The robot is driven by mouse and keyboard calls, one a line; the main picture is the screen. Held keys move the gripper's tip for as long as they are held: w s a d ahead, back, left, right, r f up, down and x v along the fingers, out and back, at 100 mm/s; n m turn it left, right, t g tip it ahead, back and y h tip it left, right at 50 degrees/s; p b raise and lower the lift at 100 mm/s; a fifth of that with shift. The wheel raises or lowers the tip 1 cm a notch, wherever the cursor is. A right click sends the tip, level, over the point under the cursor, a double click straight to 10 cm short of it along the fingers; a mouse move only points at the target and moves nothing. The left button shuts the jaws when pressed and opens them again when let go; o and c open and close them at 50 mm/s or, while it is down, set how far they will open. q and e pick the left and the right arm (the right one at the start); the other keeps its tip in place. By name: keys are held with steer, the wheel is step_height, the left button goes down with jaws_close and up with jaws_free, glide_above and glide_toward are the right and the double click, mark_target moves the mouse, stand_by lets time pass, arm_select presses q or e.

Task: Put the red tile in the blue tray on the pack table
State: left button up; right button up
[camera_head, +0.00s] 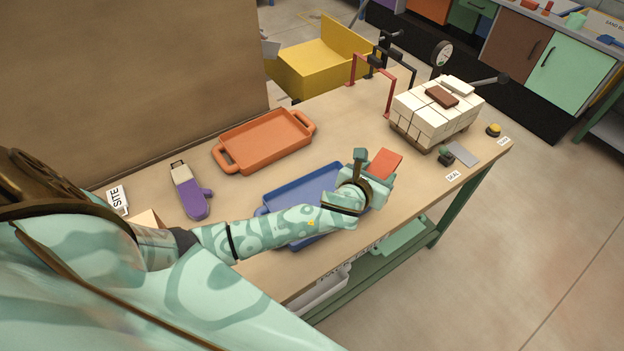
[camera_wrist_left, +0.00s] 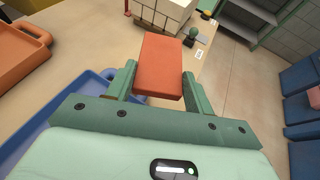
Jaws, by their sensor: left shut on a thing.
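The red tile (camera_head: 385,162) is held at the tip of my left gripper (camera_head: 376,172), which comes in from the left. In the left wrist view the red tile (camera_wrist_left: 161,66) sits between the two green fingers of my left gripper (camera_wrist_left: 161,84). The blue tray (camera_head: 283,196) lies on the pack table (camera_head: 340,120), partly hidden under my left forearm. The tile shows past the tray's right end. In the left wrist view the blue tray (camera_wrist_left: 42,128) is at the lower left. My right gripper is not in view.
An orange tray (camera_head: 265,143) lies behind the blue one. A purple tool-like object (camera_head: 190,192) is at the left. A stack of white bricks (camera_head: 432,112) with a brown brick (camera_head: 441,96) stands at the back right, near a green-knobbed stamp (camera_head: 446,156). A red metal frame (camera_head: 388,96) stands behind.

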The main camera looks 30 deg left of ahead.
arm_select(q)
steer(key=f, duration=0.1)
steer(key=a+f, duration=0.1)
steer(key=shift+f, duration=0.35)
steer(key=s+a+f+b, duration=0.1)
steer(key=a+f, duration=0.1)
steer(key=a, duration=0.1)
steer(key=a+f+b, duration=0.1)
steer(key=a+f, duration=0.2)
steer(key=a, duration=0.1)
steer(key=s+a+f+b, duration=0.1)
steer(key=a+f, duration=0.1)
steer(key=a, duration=0.1)
steer(key=shift+s+a+f+b, duration=0.2)
steer(key=shift+s+f+b, duration=0.1)
steer(key=shift+s+b, duration=0.05)
steer(key=shift+a+f, duration=0.35)
steer(key=shift+a, duration=0.05)
steer(key=f+b, duration=0.1)
steer(key=f, duration=0.1)
steer(key=f+b, duration=0.1)
steer(key=shift+s+a+f+b, duration=0.25)
steer(key=shift+a+f+b, duration=0.05)
steer(key=shift+f, duration=0.1)
steer(key=shift+w+f, duration=0.1)
steer(key=o, duration=1)
steer(key=shift+o, duration=0.2)
